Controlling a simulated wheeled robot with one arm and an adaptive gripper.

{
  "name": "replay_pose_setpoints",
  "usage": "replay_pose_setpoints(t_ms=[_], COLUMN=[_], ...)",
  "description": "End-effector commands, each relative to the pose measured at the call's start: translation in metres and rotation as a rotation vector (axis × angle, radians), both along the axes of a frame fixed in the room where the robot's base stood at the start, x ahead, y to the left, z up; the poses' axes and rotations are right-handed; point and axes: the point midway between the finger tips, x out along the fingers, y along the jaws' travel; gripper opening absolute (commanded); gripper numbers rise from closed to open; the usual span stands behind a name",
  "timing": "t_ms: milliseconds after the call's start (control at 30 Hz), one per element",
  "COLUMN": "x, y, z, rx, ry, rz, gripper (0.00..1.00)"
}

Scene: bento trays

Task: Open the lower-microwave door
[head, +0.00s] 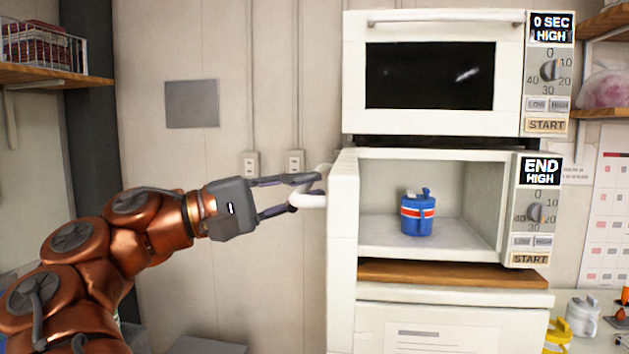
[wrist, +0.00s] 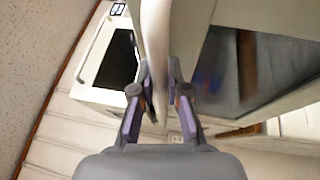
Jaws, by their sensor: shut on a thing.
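The lower microwave (head: 375,237) has its door (head: 342,220) swung wide open to the left, seen nearly edge-on in the head view. My gripper (head: 312,190) is shut on the white door handle (head: 308,200) at the door's outer side. In the wrist view my gripper (wrist: 160,85) has a finger on each side of the pale handle bar (wrist: 155,45). Inside the lower microwave stands a blue container (head: 417,213) with a red and white band. The display beside the cavity reads END HIGH.
The upper microwave (head: 433,125) is shut and sits directly above. A wooden board (head: 450,275) lies under the lower microwave. A white mug (head: 582,315) and a yellow one (head: 557,335) stand at lower right.

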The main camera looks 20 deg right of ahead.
Motion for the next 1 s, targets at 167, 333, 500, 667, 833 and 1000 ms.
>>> replay_pose_setpoints(t_ms=[167,333,500,667,833,1000], x=[-0.0003,-0.0004,-0.0004,-0.0005,-0.0005,-0.0001], y=[0.0005,0.0008,0.0017,0.0026,0.0028,0.0029], z=[-0.0003,-0.0002,0.0000,0.0001,0.0002,0.0024], rx=[0.001,0.001,0.000,0.000,-0.001,-0.001], ry=[0.000,0.000,0.001,0.000,0.000,0.001], rz=[-0.003,-0.002,0.000,0.001,0.002,0.003], gripper=[0.00,0.00,0.28,0.40,0.40,0.40])
